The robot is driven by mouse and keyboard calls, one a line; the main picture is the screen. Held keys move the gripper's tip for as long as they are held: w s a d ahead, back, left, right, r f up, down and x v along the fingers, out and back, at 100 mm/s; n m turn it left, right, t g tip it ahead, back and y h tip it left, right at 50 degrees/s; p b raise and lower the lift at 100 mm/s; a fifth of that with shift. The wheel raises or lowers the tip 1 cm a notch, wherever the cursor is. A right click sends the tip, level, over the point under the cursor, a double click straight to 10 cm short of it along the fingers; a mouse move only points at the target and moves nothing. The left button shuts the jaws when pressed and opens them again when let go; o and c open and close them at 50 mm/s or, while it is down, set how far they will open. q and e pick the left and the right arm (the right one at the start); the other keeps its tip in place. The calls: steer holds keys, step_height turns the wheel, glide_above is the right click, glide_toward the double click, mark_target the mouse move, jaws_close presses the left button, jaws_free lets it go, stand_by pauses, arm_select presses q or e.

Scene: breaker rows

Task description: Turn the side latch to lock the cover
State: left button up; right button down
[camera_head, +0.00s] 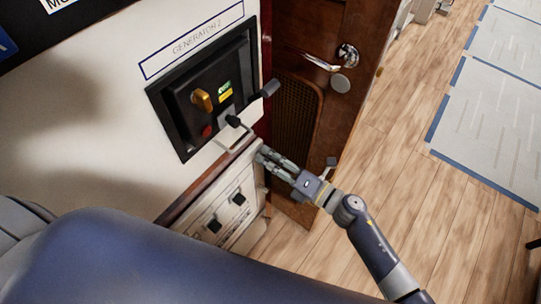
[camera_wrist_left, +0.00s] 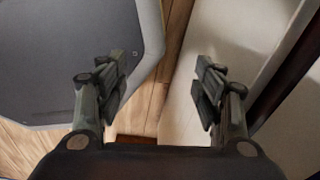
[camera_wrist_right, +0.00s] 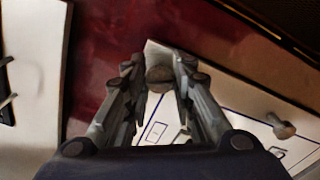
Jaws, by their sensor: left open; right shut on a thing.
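The right gripper (camera_head: 262,154) is at the upper right corner of a low white panel cover (camera_head: 230,208), below the GENERATOR 2 unit. In the right wrist view, its fingers (camera_wrist_right: 159,82) are shut on a round, dull metal knob, which looks like the side latch (camera_wrist_right: 158,74). The fingers partly hide it, and I cannot tell the latch's turn angle. A white surface with blue lines (camera_wrist_right: 245,101) lies beside and beneath the fingers. The left gripper (camera_wrist_left: 163,88) is open and empty in the left wrist view; it does not show in the head view.
The black GENERATOR 2 unit (camera_head: 178,139) has an orange knob (camera_head: 201,99) and black-tipped levers. A brown wooden door (camera_head: 327,105) with a metal handle (camera_head: 322,63) stands just right of the panel. Wood floor (camera_head: 400,130) is open at the right.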

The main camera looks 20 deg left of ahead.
steer(key=m+p, duration=0.1)
steer(key=m, duration=0.4)
steer(key=shift+m+p, duration=0.3)
stand_by(0.4)
steer(key=c, duration=1.3)
jaws_free()
steer(key=shift+f, duration=0.1)
steer(key=shift+c, duration=0.2)
steer(key=shift+d, duration=0.1)
steer(key=v, duration=1.2)
